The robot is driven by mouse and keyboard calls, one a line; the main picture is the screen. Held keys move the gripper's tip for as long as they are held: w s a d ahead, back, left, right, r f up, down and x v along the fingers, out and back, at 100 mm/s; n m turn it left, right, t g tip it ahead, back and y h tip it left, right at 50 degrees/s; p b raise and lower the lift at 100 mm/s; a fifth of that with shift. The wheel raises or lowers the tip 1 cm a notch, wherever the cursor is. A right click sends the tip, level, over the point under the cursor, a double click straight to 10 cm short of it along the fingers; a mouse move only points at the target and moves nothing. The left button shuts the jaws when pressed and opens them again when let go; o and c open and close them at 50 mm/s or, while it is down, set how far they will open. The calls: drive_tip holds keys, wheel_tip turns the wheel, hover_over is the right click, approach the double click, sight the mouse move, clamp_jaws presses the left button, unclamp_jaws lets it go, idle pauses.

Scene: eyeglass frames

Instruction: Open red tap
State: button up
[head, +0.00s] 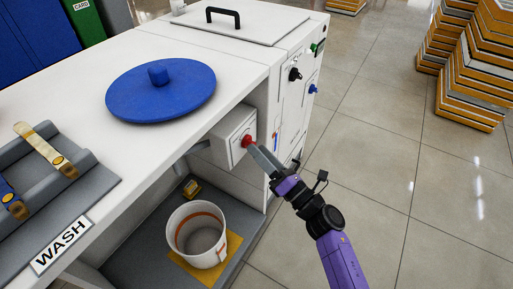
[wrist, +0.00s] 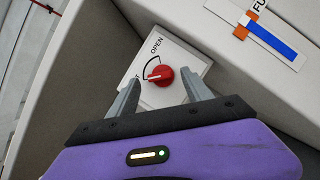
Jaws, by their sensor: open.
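The red tap (head: 246,141) is a round red knob on the front of a white box (head: 229,133) under the counter. In the wrist view the red knob (wrist: 160,75) has a pale pointer line aimed left, toward a partly hidden label. The word OPEN and a curved arc are printed above it on the white plate (wrist: 187,60). My gripper (head: 256,150) is right at the knob in the head view. In the wrist view my gripper (wrist: 160,88) is open, with one finger on each side of the knob, apart from it.
A white bucket (head: 198,238) stands on a yellow mat (head: 232,246) below the box. The counter (head: 130,152) overhangs, with a blue round lid (head: 140,98) on top. A white cabinet (head: 287,115) with knobs stands behind.

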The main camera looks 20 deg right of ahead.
sight(249, 142)
drive_tip(key=shift+x, duration=1.2)
clamp_jaws()
